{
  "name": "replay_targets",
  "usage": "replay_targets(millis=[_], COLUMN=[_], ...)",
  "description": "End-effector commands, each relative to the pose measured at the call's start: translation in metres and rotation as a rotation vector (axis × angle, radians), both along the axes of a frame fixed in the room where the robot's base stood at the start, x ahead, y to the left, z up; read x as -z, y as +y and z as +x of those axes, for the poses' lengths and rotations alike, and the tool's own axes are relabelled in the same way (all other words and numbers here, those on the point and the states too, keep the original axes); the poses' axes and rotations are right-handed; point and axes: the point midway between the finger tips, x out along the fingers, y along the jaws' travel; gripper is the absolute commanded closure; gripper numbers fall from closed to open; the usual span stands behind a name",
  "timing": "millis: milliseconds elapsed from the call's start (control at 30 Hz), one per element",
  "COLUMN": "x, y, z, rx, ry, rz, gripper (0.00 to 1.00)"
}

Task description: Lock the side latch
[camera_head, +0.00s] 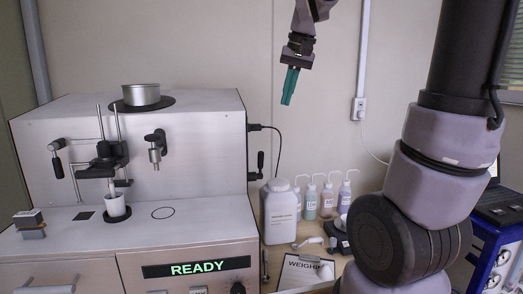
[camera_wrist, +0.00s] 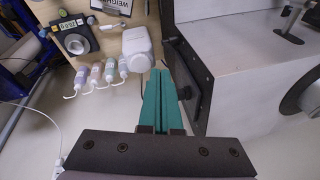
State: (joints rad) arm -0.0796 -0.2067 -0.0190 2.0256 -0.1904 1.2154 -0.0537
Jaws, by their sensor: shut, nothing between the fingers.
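The soil analyser (camera_head: 215,120) is a large pale box on the left in the head view. The side latch (camera_head: 260,162) is a small black handle on its right side wall, standing about upright. My gripper (camera_head: 287,102) has teal fingers, shut and empty. It hangs in the air above and to the right of the latch in the head view. The fingers also show in the wrist view (camera_wrist: 160,72), closed together.
A large white jug (camera_head: 279,212) and several wash bottles (camera_head: 327,200) stand on the bench right of the analyser. A clipboard (camera_head: 305,270) and a small dark scale (camera_head: 338,236) lie nearby. A cable (camera_head: 275,140) runs from the analyser's side. The air around my gripper is clear.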

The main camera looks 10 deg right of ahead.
Motion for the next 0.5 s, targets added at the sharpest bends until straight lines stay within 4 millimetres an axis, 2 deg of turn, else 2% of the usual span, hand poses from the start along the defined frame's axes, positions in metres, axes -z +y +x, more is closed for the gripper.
replay_targets(millis=[100, 500], x=[0.008, 0.049], y=[0.005, 0.023], z=[0.031, 0.12], rx=[-0.013, -0.047], ry=[0.058, 0.233], rz=[-0.017, -0.078], gripper=[1.0, 1.0])
